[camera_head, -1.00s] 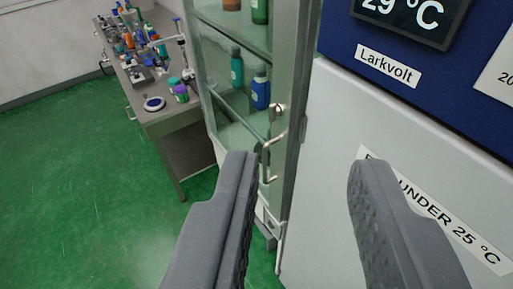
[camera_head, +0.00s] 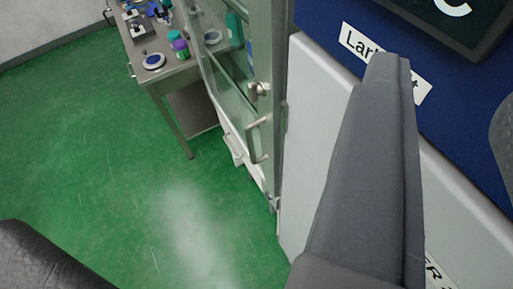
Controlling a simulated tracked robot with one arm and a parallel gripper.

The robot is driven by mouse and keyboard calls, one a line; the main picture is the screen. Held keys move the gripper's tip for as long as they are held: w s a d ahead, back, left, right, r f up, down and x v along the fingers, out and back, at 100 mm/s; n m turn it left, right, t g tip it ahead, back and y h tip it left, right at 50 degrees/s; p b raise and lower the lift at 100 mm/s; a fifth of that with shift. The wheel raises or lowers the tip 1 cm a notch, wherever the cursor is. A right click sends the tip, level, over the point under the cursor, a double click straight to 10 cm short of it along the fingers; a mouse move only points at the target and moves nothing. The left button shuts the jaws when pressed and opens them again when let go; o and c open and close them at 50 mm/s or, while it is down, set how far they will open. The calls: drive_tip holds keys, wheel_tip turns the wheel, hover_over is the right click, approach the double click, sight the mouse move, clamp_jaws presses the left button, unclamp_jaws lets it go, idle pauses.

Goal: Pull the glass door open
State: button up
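The glass door (camera_head: 222,85) belongs to a tall metal-framed cabinet in the upper middle, seen at a steep angle. It looks closed against its frame. A metal bar handle (camera_head: 255,140) stands on the door's right edge, below a small round lock or knob (camera_head: 262,89). My gripper (camera_head: 446,85) is open and empty, to the right of the handle and apart from it. Its left finger is in front of the white and blue unit; its right finger is mostly cut off at the right edge.
A white and blue unit (camera_head: 314,125) with a label and display stands right of the cabinet, behind my gripper. A grey bench (camera_head: 165,78) with jars stands left of the cabinet. Green floor (camera_head: 120,190) in front is clear. A dark shape fills the bottom left corner.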

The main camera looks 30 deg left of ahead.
drive_tip(key=w+a+f+n+g+h+b, duration=0.1)
drive_tip(key=w+a+f+n, duration=0.15)
drive_tip(key=f, duration=0.35)
drive_tip(key=w+a+f+n+g+h+b, duration=0.1)
drive_tip(key=w+a+f+n+b, duration=0.15)
drive_tip(key=f, duration=0.45)
drive_tip(key=n+t+h+b, duration=0.3)
drive_tip(key=n+h+b, duration=0.4)
drive_tip(key=n, duration=1.9)
approach(251, 147)
drive_tip(key=shift+m+y, duration=0.3)
drive_tip(key=shift+y, duration=0.1)
drive_tip(key=b+x, duration=0.1)
drive_tip(key=x, duration=0.2)
drive_tip(key=b+x, duration=0.1)
drive_tip(key=x, duration=0.3)
drive_tip(key=f+b+x, duration=0.1)
drive_tip(key=x, duration=0.2)
drive_tip(key=shift+w, duration=0.25)
